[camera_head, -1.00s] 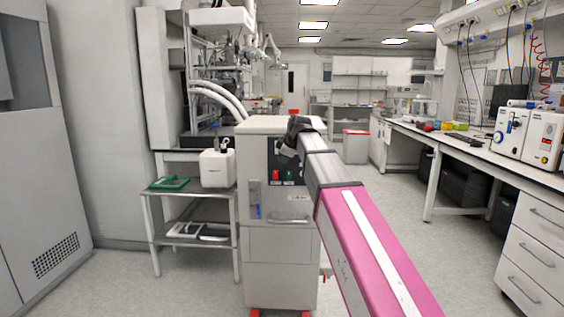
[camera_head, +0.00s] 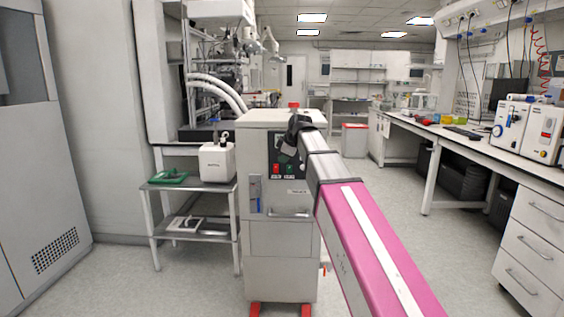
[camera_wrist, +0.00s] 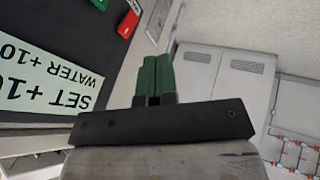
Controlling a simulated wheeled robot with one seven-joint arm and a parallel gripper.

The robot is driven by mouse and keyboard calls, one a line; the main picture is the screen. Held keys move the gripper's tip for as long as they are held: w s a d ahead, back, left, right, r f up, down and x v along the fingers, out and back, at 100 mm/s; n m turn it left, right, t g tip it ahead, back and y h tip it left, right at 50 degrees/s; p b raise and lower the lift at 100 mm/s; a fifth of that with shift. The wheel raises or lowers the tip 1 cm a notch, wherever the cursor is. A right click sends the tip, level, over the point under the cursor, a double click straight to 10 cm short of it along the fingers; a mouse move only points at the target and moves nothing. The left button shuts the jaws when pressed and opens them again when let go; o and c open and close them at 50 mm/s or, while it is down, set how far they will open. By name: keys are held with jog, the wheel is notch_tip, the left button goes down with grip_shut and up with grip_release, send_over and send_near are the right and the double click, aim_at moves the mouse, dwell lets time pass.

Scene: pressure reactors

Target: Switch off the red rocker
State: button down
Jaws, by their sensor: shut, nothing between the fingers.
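The red rocker (camera_head: 276,169) is on the dark control panel of the white cabinet (camera_head: 280,240), left of a green rocker (camera_head: 290,169). In the wrist view the red rocker (camera_wrist: 128,22) lies up and left of my fingertips. Part of a green rocker (camera_wrist: 99,4) shows at the top edge there. My gripper (camera_wrist: 157,60) is shut and empty, its two green fingers side by side. A gap shows in the picture between the fingertips and the red rocker. I cannot tell which way the rocker is tipped. In the head view my arm's end hides part of the panel.
A label with large print (camera_wrist: 45,78) is on the dark panel. A metal cart (camera_head: 190,187) with a white container (camera_head: 216,162) stands left of the cabinet. A long bench (camera_head: 470,143) runs along the right. The floor between is clear.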

aim_at(278, 169)
jog(key=x, duration=0.3)
jog(key=w+x, duration=0.1)
jog(key=x, duration=0.2)
jog(key=w+r+x, duration=0.1)
jog(key=x, duration=0.3)
jog(key=shift+w+d+f, duration=0.1)
jog(key=shift+d, duration=0.15)
jog(key=shift+w+f, duration=0.15)
jog(key=shift+w, duration=0.45)
jog(key=shift+f, duration=0.1)
